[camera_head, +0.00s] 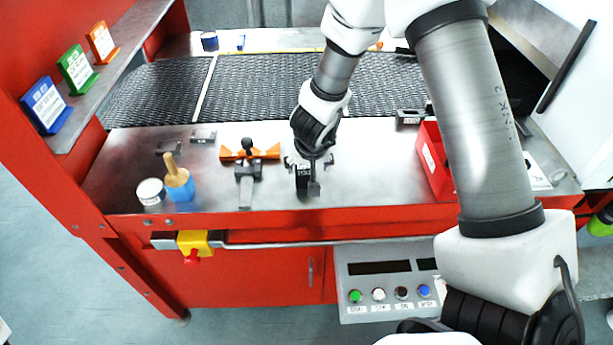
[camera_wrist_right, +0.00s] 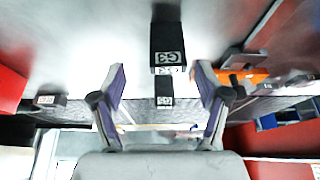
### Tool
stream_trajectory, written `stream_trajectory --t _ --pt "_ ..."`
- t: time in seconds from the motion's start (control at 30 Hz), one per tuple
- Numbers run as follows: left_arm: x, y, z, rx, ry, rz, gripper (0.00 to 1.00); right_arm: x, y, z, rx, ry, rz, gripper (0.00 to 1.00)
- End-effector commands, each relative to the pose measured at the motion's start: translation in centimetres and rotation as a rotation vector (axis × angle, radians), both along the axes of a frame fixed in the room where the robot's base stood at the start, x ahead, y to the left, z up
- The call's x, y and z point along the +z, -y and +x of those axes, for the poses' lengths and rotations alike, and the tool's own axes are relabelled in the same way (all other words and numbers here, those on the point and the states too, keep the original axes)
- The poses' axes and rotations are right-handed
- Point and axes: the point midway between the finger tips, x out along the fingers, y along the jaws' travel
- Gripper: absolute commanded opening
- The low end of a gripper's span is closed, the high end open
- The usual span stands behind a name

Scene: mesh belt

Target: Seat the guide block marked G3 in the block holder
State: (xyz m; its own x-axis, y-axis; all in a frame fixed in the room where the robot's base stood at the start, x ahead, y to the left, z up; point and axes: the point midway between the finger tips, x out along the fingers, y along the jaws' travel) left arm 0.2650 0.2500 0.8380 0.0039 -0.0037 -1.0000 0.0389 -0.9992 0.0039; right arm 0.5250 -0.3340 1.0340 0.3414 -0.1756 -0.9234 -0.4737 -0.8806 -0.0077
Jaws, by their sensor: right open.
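The G3 guide block (camera_head: 303,179) is a small black block with a white label, on the steel tabletop below my right gripper. In the right wrist view the block (camera_wrist_right: 167,48) shows its G3 mark, beyond and between the spread fingertips. My right gripper (camera_head: 309,164) points down at it and is open; in the right wrist view the gripper (camera_wrist_right: 160,80) has clear gaps on both sides of the block. An orange and grey fixture with a black knob (camera_head: 266,153), which seems to be the block holder, stands left of the block. My left gripper is not in view.
A white tub (camera_head: 150,191) and a blue pot with a brush (camera_head: 179,186) stand at the front left. Small dark blocks (camera_head: 203,136) lie behind them. Another dark block (camera_head: 409,117) is back right, by a red bin (camera_head: 433,161). The mesh belt (camera_head: 270,88) runs behind.

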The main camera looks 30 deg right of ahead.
Motion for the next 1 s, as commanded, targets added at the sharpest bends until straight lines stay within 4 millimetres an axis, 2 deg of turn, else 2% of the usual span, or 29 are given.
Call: stream_trajectory --t 0.27,0.53,0.67,0.7,0.73,1.0 --pt "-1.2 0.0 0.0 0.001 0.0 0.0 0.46 -4.4 0.6 1.9 0.001 -0.001 -0.001 0.75" --pt "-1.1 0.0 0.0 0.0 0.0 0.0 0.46 -4.7 0.7 2.1 0.0 -0.001 -0.002 0.75" --pt "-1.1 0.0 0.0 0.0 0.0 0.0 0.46 -4.7 0.7 2.1 0.0 -0.001 -0.002 0.29" --pt "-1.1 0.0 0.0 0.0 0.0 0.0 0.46 -4.7 0.7 2.1 0.0 -0.001 -0.002 0.15" --pt "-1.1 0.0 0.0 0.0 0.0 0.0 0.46 -4.7 0.7 2.1 0.0 -0.001 -0.002 0.08" --pt "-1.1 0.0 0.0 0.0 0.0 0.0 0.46 -4.7 0.7 2.1 0.001 -0.001 -0.002 0.08"
